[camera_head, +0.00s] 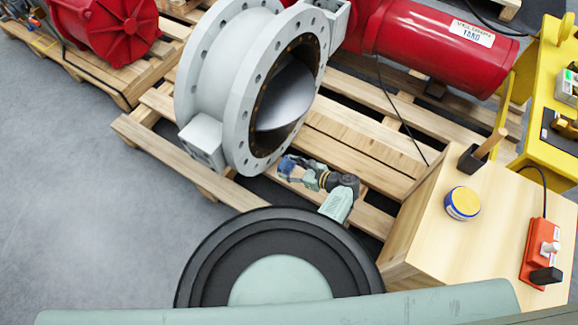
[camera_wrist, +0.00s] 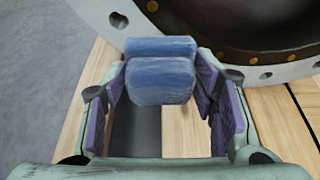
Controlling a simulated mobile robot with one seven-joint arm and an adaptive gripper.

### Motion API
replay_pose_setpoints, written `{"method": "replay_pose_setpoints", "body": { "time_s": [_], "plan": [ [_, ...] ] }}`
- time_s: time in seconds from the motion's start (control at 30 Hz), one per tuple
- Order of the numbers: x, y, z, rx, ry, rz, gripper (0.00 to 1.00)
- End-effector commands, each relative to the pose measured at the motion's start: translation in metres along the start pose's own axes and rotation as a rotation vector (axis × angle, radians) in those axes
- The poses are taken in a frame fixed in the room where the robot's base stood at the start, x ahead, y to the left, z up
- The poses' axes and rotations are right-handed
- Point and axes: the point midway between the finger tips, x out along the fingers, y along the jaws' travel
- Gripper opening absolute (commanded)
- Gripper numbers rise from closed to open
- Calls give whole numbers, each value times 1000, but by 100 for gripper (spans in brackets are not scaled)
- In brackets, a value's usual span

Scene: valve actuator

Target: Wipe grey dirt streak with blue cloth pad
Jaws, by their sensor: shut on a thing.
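My gripper (camera_head: 291,170) is just below the lower edge of the grey valve flange (camera_head: 243,125) in the head view. It is shut on the blue cloth pad (camera_head: 285,163). In the wrist view the pad (camera_wrist: 160,83) shows as a blue padded block in two parts between the fingertips of my gripper (camera_wrist: 163,72). The pad's far part is close to the flange's rim (camera_wrist: 262,72); I cannot tell whether they touch. I cannot make out a grey dirt streak in either view. The pad's far face is hidden.
The valve stands on a wooden pallet (camera_head: 350,145) with gaps between its slats. A red cylinder (camera_head: 440,45) joins it at upper right. A wooden box (camera_head: 470,240) at right carries a blue-and-yellow tin (camera_head: 462,203) and an orange device (camera_head: 541,253). Open grey floor (camera_head: 90,200) lies left.

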Motion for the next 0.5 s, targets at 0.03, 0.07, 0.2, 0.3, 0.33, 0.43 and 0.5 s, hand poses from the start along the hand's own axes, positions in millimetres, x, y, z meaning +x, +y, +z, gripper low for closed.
{"method": "replay_pose_setpoints", "body": {
  "time_s": [0.03, 0.07, 0.2, 0.3, 0.33, 0.43, 0.5],
  "plan": [
    [6, 1, 5, -1, -1, 3, 31],
    [10, 1, 6, -1, 0, 3, 31],
    [24, 1, 12, 0, 0, 1, 31],
    [33, 1, 16, 1, -1, 0, 31],
    [35, 1, 17, 2, -1, 0, 31],
    [41, 1, 19, 2, -1, 0, 31],
    [44, 1, 21, 2, -1, -1, 31]
  ]
}}
